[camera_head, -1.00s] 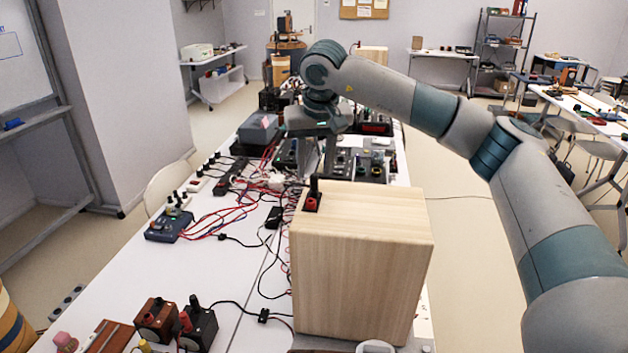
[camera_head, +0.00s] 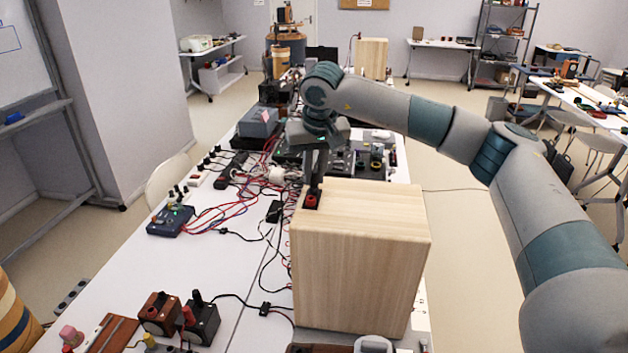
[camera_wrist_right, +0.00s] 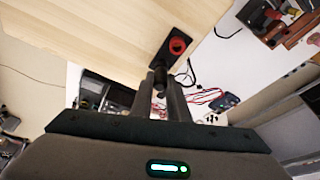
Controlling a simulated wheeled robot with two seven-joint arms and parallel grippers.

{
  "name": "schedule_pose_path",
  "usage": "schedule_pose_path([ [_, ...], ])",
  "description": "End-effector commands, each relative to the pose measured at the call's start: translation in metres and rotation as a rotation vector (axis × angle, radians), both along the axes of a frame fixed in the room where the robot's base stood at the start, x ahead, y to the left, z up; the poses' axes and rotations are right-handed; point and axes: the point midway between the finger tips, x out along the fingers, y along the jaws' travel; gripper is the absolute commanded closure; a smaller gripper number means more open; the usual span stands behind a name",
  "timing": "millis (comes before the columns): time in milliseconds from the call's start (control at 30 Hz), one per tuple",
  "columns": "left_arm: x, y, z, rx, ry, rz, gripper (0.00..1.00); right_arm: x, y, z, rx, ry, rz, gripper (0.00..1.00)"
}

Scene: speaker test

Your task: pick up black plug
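The black plug (camera_head: 313,189) stands upright at a small black terminal plate with a red post (camera_head: 311,201), on the top left edge of a pale wooden speaker box (camera_head: 360,265). My right gripper (camera_head: 316,178) points down over it from behind, with its fingertips at the plug's height. In the right wrist view the plug (camera_wrist_right: 162,76) shows between the two fingers (camera_wrist_right: 161,86), beside the red post (camera_wrist_right: 178,45). The gap to the plug is very narrow, and I cannot tell whether the fingers touch it. My left gripper is not in view.
The white table (camera_head: 205,270) holds tangled cables, a blue device (camera_head: 170,220) and electronics behind the box. Two small boxes with posts, one brown (camera_head: 160,313) and one dark (camera_head: 200,320), stand at the front left. Bare tabletop lies left of the box.

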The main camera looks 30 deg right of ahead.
Motion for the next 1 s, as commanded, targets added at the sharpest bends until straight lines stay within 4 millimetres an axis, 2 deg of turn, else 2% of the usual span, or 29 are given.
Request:
schedule_pose_path([
  [467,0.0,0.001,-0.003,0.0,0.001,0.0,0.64,0.0,0.0,0.004,0.0,-0.002,0.0,1.0],
  [667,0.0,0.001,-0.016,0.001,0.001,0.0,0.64,0.001,0.0,0.022,0.0,-0.004,0.0,1.0],
  [767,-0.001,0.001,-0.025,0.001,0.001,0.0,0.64,0.001,0.001,0.038,0.002,-0.005,0.001,1.0],
  [1000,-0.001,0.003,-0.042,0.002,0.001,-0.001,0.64,0.003,-0.045,0.064,0.003,-0.003,-0.005,1.0],
])
